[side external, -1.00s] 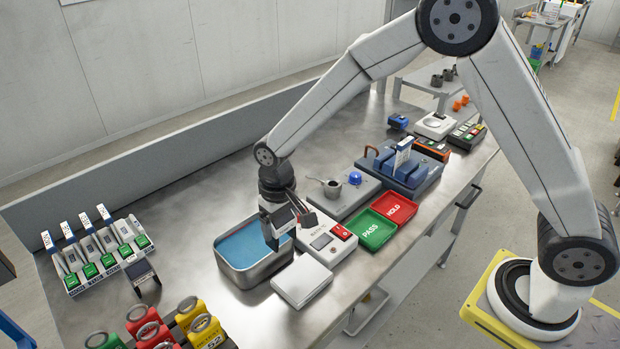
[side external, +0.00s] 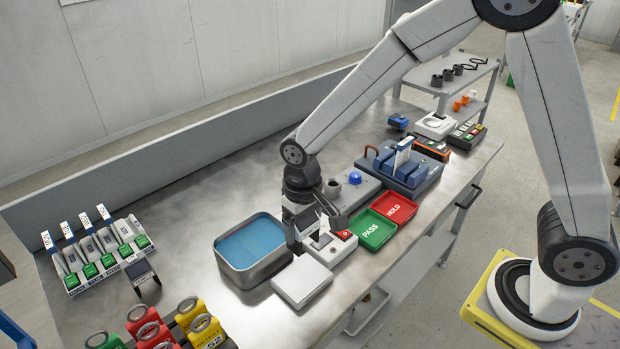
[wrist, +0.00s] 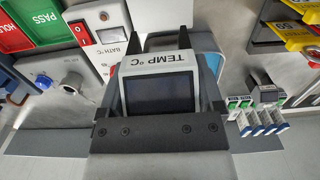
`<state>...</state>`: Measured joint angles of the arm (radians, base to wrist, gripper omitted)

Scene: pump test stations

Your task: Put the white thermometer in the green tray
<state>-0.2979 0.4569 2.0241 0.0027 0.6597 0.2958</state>
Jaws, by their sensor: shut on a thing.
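The white thermometer, marked TEMP °C with a dark screen (wrist: 160,88), fills the middle of the wrist view. My gripper (wrist: 150,42) is shut on it. In the side external view my gripper (side external: 310,222) is above the bench, between the water bath and the trays; it partly hides the thermometer there. The green tray, marked PASS (side external: 371,231), lies to the right of my gripper, apart from it, and looks empty. It also shows at the upper left of the wrist view (wrist: 38,18).
A metal bath of blue water (side external: 252,277) stands left of my gripper. A white BATH °C unit (side external: 342,248) is just below it, with a white flat box (side external: 302,281) in front. The red HOLD tray (side external: 396,207) adjoins the green one.

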